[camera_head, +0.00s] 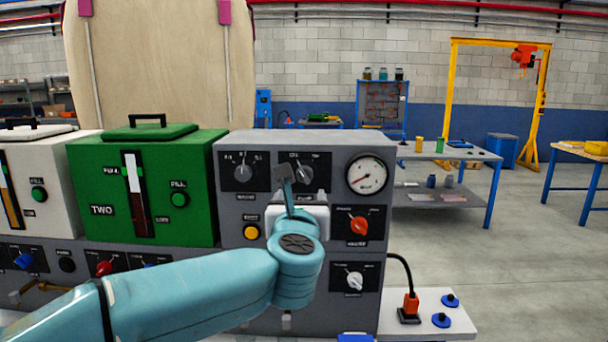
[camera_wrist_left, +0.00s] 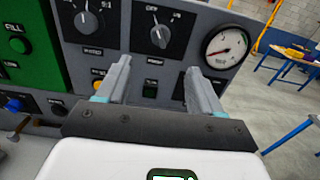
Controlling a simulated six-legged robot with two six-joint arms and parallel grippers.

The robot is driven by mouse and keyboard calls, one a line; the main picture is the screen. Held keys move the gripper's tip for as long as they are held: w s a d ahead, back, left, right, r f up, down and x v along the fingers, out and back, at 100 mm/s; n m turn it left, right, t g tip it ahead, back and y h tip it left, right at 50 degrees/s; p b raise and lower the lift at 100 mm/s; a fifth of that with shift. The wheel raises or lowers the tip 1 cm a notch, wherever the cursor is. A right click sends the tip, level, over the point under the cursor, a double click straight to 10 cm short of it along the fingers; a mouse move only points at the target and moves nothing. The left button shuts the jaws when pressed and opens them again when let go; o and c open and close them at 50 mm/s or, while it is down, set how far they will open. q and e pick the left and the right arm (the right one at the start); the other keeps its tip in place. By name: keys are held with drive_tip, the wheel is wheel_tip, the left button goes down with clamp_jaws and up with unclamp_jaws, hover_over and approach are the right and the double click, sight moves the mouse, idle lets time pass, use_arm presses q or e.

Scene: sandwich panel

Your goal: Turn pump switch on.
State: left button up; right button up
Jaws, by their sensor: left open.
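A grey control panel (camera_head: 230,205) carries several rotary knobs on black plates. The upper middle knob (camera_head: 303,172) has an on/off style plate; it also shows in the left wrist view (camera_wrist_left: 160,36). The upper left knob (camera_head: 243,172) is beside it. The small labels are too blurred to tell surely which one is the pump switch. My left gripper (camera_head: 286,178) is in front of the upper middle knob, partly covering it. In the left wrist view its two fingers (camera_wrist_left: 158,70) are open and empty, with the knob beyond and between them. My right gripper is not in view.
A pressure gauge (camera_head: 367,174), a red-orange knob (camera_head: 359,225), a white knob (camera_head: 354,281) and a yellow button (camera_head: 251,232) are close by on the panel. A green tank box (camera_head: 90,185) stands to the left. A black cable with an orange plug (camera_head: 410,305) is at lower right.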

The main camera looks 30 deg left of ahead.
sight(305, 179)
use_arm(q)
drive_tip(key=p+x, duration=0.3)
drive_tip(key=x, duration=1)
drive_tip(key=shift+d+f+p, duration=0.15)
drive_tip(key=shift+f+p, duration=0.05)
drive_tip(key=shift+p, duration=0.15)
drive_tip(key=shift+w, duration=0.25)
drive_tip(key=shift+s+r, duration=0.1)
drive_tip(key=shift+r, duration=0.05)
drive_tip(key=shift+c, duration=0.7)
drive_tip(key=shift+w, duration=0.2)
drive_tip(key=c, duration=0.9)
